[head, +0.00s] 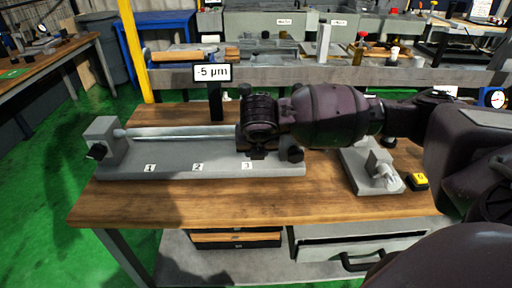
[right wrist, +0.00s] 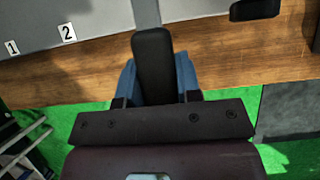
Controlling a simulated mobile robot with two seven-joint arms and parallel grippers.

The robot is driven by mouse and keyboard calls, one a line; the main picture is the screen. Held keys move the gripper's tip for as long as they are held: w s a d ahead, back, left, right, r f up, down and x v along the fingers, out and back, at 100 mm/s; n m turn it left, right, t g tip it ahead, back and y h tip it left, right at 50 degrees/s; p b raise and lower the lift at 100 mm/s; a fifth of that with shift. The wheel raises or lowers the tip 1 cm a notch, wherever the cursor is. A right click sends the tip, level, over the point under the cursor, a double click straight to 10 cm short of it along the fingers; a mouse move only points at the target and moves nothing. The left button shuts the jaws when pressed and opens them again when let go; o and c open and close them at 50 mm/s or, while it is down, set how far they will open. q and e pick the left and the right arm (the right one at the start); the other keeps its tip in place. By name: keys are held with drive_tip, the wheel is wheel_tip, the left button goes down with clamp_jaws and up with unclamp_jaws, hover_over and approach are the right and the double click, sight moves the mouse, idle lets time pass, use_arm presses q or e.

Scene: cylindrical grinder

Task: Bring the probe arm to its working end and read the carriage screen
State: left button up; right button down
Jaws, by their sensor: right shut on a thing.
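The carriage screen (head: 212,72) stands on a dark post behind the bed in the head view and reads "-5 µm". A long pale rod (head: 180,132) lies along the grey bed (head: 200,172), above number plates 1, 2 and 3. My right gripper (head: 256,150) is at the bed's right part, near plate 3, and its arm hides much of what is there. In the right wrist view its blue fingers (right wrist: 155,80) are shut on a black upright bar (right wrist: 153,55). I cannot tell whether this bar is the probe arm. My left gripper is not in view.
A grey block with a pale clamp (head: 380,172) and a yellow-topped black box (head: 418,181) sit on the wooden table (head: 230,205) at right. A drawer (head: 355,248) stands open below. The table's front strip is clear. A rail (head: 300,68) runs behind.

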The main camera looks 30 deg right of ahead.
drive_tip(key=shift+s+f, duration=0.1)
drive_tip(key=shift+f, duration=0.15)
drive_tip(key=c, duration=0.8)
unclamp_jaws()
drive_tip(key=shift+r, duration=0.2)
drive_tip(key=p+v, duration=0.1)
drive_tip(key=v, duration=0.9)
drive_tip(key=shift+r, duration=0.25)
drive_tip(key=shift+a, duration=0.15)
